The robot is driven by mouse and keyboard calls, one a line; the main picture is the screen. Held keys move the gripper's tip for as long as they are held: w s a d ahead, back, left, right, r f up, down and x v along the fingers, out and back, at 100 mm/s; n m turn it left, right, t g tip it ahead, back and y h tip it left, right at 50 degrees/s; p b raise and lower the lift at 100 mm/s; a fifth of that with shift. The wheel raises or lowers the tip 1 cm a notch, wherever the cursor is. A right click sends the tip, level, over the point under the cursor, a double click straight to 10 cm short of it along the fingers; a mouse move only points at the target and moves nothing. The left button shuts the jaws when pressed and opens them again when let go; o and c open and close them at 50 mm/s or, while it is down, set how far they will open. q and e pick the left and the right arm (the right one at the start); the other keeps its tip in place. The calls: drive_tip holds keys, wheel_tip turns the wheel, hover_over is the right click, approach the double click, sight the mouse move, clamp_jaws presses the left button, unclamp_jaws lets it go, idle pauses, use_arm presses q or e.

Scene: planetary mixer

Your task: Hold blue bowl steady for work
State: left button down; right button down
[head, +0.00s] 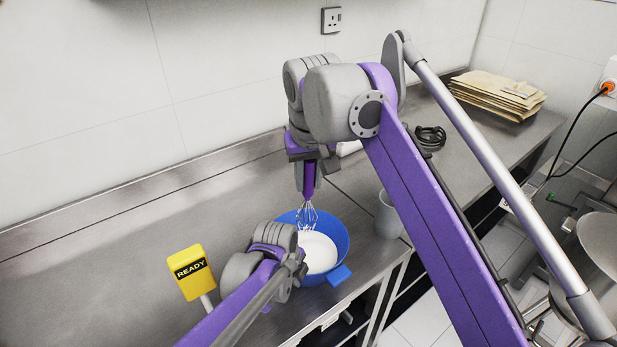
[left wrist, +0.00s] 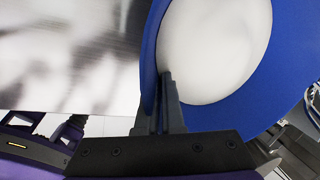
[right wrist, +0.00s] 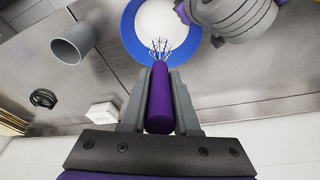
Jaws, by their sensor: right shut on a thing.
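A blue bowl (head: 338,236) with white contents (head: 317,252) stands on the steel counter near its front edge. My left gripper (head: 298,262) is at the bowl's left side. In the left wrist view its fingers (left wrist: 160,108) are close together on the bowl rim (left wrist: 149,50), one inside and one outside. My right gripper (head: 308,170) is above the bowl, shut on the purple handle (right wrist: 160,97) of a whisk. The whisk's wires (head: 307,216) point down over the bowl; I cannot tell whether they touch the white contents.
A grey cup (head: 387,216) stands just right of the bowl. A yellow READY sign (head: 190,272) is at left. A black coiled cable (head: 431,137) and a stack of brown paper bags (head: 497,95) lie farther right. The counter at left (head: 90,270) is clear.

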sight(310, 221)
drive_tip(key=shift+s+f+x, duration=0.1)
drive_tip(key=shift+s+x, duration=0.35)
drive_tip(key=shift+x, duration=1.5)
drive_tip(key=shift+s+f+x, duration=0.15)
drive_tip(key=shift+s+x, duration=0.35)
drive_tip(key=shift+x, duration=1.45)
drive_tip(key=shift+s+f+x, duration=0.1)
drive_tip(key=shift+s+x, duration=0.35)
drive_tip(key=shift+x, duration=1.45)
drive_tip(key=shift+d, duration=0.1)
drive_tip(key=shift+d, duration=0.1)
